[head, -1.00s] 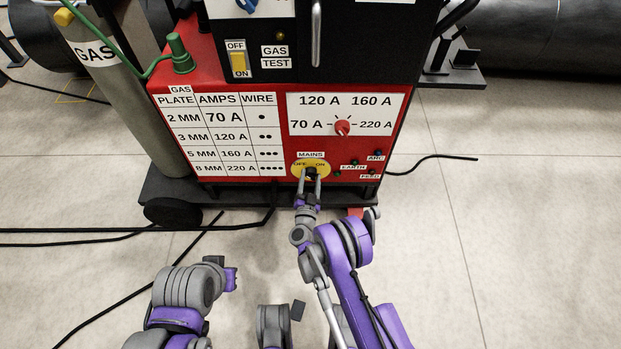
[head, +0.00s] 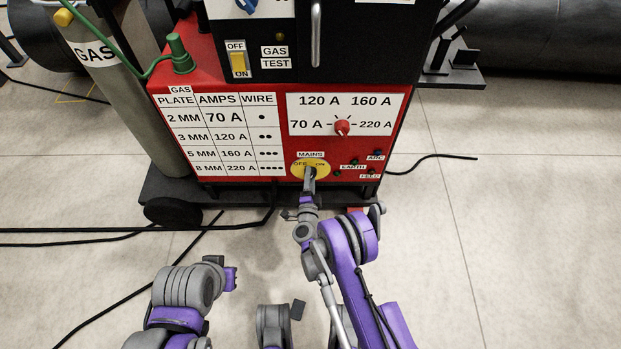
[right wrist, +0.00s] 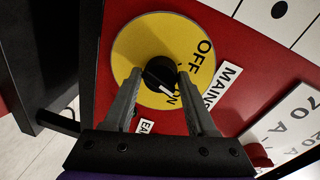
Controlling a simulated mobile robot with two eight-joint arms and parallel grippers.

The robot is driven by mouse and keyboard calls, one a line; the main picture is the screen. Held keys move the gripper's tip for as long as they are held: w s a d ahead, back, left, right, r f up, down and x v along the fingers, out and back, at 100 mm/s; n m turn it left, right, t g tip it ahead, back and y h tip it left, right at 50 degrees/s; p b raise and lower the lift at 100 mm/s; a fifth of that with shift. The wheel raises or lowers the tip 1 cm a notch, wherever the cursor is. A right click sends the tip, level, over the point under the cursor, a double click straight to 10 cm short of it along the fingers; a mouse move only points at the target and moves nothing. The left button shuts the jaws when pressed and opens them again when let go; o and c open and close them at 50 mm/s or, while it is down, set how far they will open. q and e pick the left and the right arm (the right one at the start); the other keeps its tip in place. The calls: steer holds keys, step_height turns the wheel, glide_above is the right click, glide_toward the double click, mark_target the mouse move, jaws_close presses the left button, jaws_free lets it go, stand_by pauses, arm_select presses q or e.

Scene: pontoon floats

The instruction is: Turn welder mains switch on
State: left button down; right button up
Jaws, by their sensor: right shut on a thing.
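The welder (head: 275,185) is a red cabinet with a yellow round mains plate (head: 299,170) low on its front, marked OFF and ON. My right gripper (head: 310,173) is at this plate and covers the switch in the head view. In the right wrist view, the right gripper (right wrist: 160,78) has its two fingers on either side of the black mains knob (right wrist: 158,71) and is shut on it. A white mark on the knob points toward the lower right, on the side of the ON word. My left arm is folded at the lower left; its gripper cannot be made out.
A red amps knob (head: 342,127) sits up and right of the mains plate. Small EARTH, ARC and FEED lamps (head: 377,153) are to its right. A yellow gas test switch (head: 239,63) is above. A gas cylinder (head: 140,110) stands left. Black cables (head: 120,232) lie on the floor.

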steer(key=m, duration=0.3)
steer(key=shift+w+d+r, duration=0.1)
jaws_close()
arm_select(q)
steer(key=shift+f+b, duration=0.2)
steer(key=shift+b, duration=0.15)
arm_select(e)
jaws_free()
steer(key=shift+d+m+y, duration=0.2)
steer(key=shift+m+y, duration=0.2)
steer(key=shift+m, duration=1.1)
steer(key=o, duration=1.3)
steer(key=shift+a, duration=0.1)
arm_select(q)
steer(key=shift+s, duration=0.1)
